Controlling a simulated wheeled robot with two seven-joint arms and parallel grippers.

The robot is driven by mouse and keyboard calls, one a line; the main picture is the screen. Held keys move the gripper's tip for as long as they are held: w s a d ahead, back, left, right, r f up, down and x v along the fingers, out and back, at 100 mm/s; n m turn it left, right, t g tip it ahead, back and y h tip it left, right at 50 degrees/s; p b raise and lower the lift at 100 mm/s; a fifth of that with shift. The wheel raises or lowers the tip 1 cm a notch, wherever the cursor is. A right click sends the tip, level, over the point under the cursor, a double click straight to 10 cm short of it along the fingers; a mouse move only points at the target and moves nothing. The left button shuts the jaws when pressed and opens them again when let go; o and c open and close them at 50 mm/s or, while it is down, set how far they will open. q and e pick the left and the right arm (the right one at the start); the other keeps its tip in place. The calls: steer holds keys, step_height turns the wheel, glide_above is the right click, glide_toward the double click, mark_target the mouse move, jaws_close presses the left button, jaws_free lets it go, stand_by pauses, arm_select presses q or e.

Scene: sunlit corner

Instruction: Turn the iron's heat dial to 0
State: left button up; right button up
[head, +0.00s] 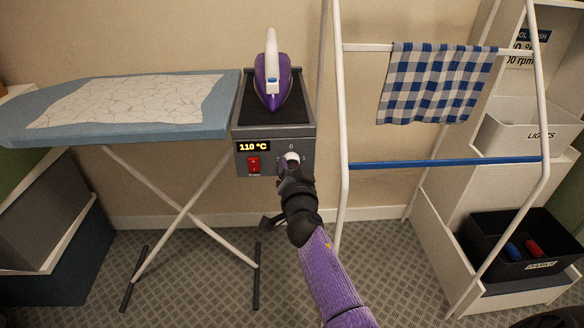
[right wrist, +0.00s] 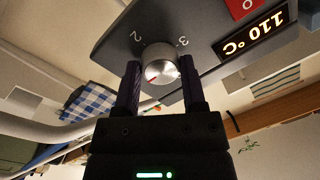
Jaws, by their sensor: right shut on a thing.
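The iron's heat dial (head: 292,158) is a round silver knob on the front of the grey iron station (head: 272,133). It also shows in the right wrist view (right wrist: 160,60), with a red pointer mark toward its lower left, away from the printed 2 and 3. A 0 is printed above the dial in the head view. The display (head: 254,146) reads 110 °C. My right gripper (head: 291,170) is shut on the dial, one finger on each side in the right wrist view (right wrist: 160,75). The purple and white iron (head: 271,80) stands on top. My left gripper is not in view.
A red switch (head: 253,165) sits left of the dial. An ironing board (head: 150,128) stands at the left. A white drying rack (head: 345,120) with a checked cloth (head: 435,82) stands close on the right. Shelves with bins (head: 520,130) are at far right.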

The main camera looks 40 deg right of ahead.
jaws_close()
